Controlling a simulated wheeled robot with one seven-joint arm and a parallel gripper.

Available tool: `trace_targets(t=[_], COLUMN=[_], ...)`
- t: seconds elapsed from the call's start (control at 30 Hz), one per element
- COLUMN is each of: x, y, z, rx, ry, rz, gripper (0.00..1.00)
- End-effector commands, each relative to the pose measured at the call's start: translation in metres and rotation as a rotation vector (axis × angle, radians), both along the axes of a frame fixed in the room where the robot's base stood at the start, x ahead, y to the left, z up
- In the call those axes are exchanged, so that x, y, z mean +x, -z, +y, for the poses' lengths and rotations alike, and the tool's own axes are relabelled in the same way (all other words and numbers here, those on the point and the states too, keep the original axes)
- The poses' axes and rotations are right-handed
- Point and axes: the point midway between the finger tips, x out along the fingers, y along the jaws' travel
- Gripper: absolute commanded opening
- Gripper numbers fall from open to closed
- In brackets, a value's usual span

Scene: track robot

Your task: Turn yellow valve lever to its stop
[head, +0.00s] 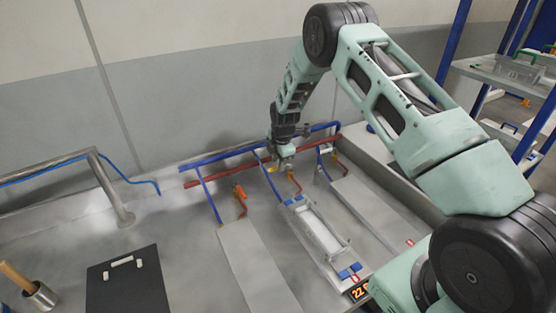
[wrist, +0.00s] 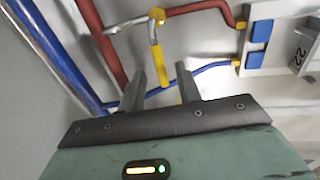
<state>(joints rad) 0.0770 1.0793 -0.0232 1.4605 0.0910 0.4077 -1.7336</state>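The yellow valve lever (wrist: 155,45) shows in the wrist view as a bent metal bar with a yellow sleeve at its lower end. Its yellow hub (wrist: 157,15) sits on the red pipe. My gripper (wrist: 160,71) is open, with one finger on each side of the sleeved end. A gap shows on both sides, and I cannot tell whether the fingers reach the sleeve's depth. In the head view my gripper (head: 283,158) is over the pipes at the middle station, and a bit of yellow (head: 273,169) shows beside it. The rest of the lever is hidden there.
A blue pipe (wrist: 195,74) and a red pipe (wrist: 108,55) run close by my fingers. An orange valve (head: 240,192) stands to the left. A frame with blue clips (head: 320,235) lies in front. A black board (head: 125,285) is at the lower left.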

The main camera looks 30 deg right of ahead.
Motion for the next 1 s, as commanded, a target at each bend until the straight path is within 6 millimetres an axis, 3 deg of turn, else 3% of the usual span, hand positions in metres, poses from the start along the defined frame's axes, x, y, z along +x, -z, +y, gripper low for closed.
trace_targets(t=[0.2,0.47,0.6,1.0], x=[0.002,0.002,0.002,0.001], y=[0.012,0.014,0.013,0.014], z=[0.000,0.000,0.000,0.000], rx=[0.000,0.000,0.000,0.001], ry=[0.001,0.001,0.000,-0.034], rz=[0.000,0.000,0.000,-0.001], gripper=[0.34,0.34,0.01,0.00])
